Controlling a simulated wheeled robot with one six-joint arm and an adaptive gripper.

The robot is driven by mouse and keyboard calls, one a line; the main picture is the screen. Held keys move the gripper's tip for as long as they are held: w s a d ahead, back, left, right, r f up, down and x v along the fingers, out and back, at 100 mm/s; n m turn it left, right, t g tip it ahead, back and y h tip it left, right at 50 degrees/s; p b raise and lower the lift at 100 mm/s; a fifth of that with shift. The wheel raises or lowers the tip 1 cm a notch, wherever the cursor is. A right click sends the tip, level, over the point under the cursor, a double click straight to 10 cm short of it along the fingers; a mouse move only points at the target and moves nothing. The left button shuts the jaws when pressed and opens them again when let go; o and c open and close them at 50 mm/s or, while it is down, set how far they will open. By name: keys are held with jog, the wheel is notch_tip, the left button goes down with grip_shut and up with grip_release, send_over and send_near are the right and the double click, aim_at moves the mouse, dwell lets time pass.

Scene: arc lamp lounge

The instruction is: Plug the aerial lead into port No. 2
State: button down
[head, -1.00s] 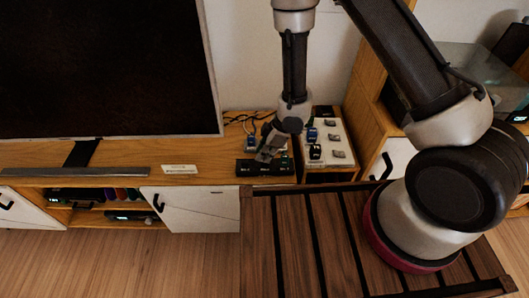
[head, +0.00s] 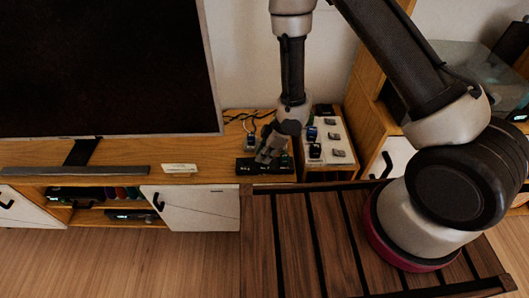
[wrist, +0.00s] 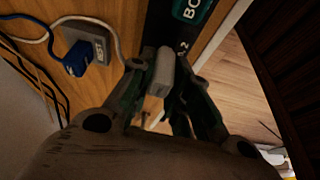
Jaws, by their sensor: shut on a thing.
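My gripper (head: 266,154) is over the black port box (head: 264,171) on the wooden cabinet. In the wrist view my gripper (wrist: 162,98) is shut on a grey plug (wrist: 164,70), whose end is close to the box (wrist: 172,18). I cannot tell whether the plug touches a port, or whether it is the aerial lead's. A "2" shows on the box beside it; the ports themselves are hidden. A grey block (wrist: 88,42) with lettering and a blue connector (wrist: 77,62) lies to the left, with leads running from it.
A pale tray (head: 343,129) with several small devices stands right of the box. A television (head: 110,65) and a white card (head: 179,168) are to the left. Loose leads lie behind the box. A dark slatted table (head: 300,240) stands in front.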

jog(key=shift+f, duration=0.85)
jog(key=c, duration=1.3)
grip_release()
jog(key=shift+o, duration=0.2)
jog(key=v, duration=1.2)
jog(key=shift+d+f, duration=0.1)
jog(key=shift+d, duration=0.05)
